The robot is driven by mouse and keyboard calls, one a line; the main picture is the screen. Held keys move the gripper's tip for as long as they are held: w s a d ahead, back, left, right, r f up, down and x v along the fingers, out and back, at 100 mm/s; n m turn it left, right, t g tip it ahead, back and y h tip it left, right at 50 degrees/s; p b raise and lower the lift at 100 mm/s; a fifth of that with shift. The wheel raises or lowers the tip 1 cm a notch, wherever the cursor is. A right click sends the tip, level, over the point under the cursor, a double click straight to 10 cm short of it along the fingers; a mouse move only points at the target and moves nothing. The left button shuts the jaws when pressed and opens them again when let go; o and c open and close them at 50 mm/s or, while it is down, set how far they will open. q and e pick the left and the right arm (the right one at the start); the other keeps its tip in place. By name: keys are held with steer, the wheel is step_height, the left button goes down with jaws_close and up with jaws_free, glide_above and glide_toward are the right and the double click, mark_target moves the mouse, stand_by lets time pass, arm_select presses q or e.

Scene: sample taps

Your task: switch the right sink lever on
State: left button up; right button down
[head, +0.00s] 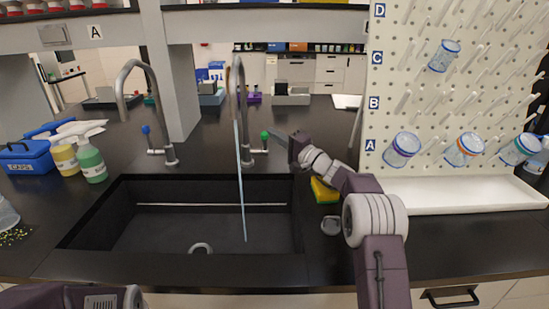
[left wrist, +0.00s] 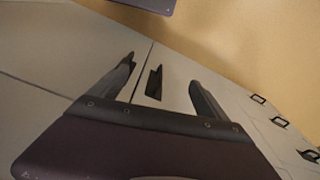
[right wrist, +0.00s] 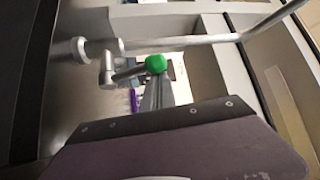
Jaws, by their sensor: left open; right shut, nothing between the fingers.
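The right sink tap (head: 238,85) is a tall grey gooseneck, and a pale blue stream of water (head: 242,190) runs from it into the dark basin (head: 150,228). Its lever has a green knob (head: 265,136), which also shows in the right wrist view (right wrist: 156,63). My right gripper (head: 278,137) is shut and empty, its fingertips close beside the green knob; I cannot tell whether they touch. Its closed fingers also show in the right wrist view (right wrist: 157,92). My left gripper (left wrist: 160,82) is open and empty, low in front of pale cabinet fronts.
The left tap (head: 135,80) has a blue-knobbed lever (head: 146,131). A yellow and green sponge (head: 323,190) lies under my right arm. A pegboard (head: 455,90) with beakers and a white tray (head: 455,194) stand at right. Bottles (head: 90,160) and a blue box (head: 27,157) stand at left.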

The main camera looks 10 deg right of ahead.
arm_select(q)
step_height(320, 180, down, 8)
steer(key=b, duration=0.6)
arm_select(e)
steer(key=shift+s+a+f, duration=0.1)
steer(key=shift+s+f, duration=0.2)
steer(key=shift+s, duration=0.2)
steer(key=shift+s+a+f, duration=0.1)
steer(key=shift+s+f, duration=0.15)
steer(key=shift+s, duration=0.25)
arm_select(q)
step_height(320, 180, up, 3)
steer(key=p, duration=0.3)
arm_select(e)
steer(key=s+d+r, duration=0.8)
steer(key=r, duration=0.3)
steer(key=shift+d, duration=0.2)
